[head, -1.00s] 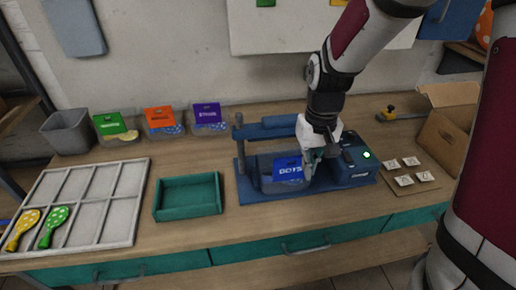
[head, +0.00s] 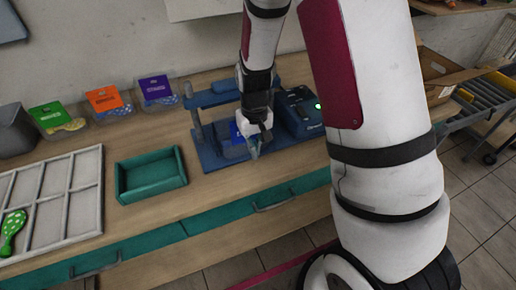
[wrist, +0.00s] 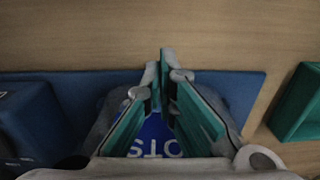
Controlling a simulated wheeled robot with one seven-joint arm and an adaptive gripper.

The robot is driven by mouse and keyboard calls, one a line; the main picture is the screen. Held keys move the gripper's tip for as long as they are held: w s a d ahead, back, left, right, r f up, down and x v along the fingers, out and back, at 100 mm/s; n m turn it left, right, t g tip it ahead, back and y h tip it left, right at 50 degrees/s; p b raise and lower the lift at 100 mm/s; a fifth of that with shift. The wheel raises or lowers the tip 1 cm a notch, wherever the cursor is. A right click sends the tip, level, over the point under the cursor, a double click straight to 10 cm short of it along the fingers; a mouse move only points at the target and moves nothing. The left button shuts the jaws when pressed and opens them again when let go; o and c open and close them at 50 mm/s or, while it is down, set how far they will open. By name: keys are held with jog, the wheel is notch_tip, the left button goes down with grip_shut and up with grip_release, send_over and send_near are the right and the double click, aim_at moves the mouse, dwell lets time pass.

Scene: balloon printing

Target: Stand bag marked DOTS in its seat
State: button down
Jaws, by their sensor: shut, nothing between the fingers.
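The DOTS bag (head: 238,131) has a blue label and stands in the blue machine (head: 205,159), partly hidden by my gripper in the head view. In the wrist view its blue label (wrist: 154,133) shows upside-down letters between and behind my fingers. My gripper (head: 254,151) is shut and empty, pointing down just in front of the bag. Its teal finger pads meet near the tips in the wrist view (wrist: 164,68). I cannot tell whether the fingers touch the bag, or how fully the bag sits in its seat.
Bags with green (head: 48,113), orange (head: 105,98) and purple (head: 157,87) labels stand along the back. A teal tray (head: 150,193) and a white divided tray (head: 92,225) lie to the left.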

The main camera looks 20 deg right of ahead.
jog(key=shift+w, duration=0.6)
jog(key=shift+w+b, duration=0.45)
jog(key=shift+w, duration=0.65)
jog(key=shift+s, duration=0.2)
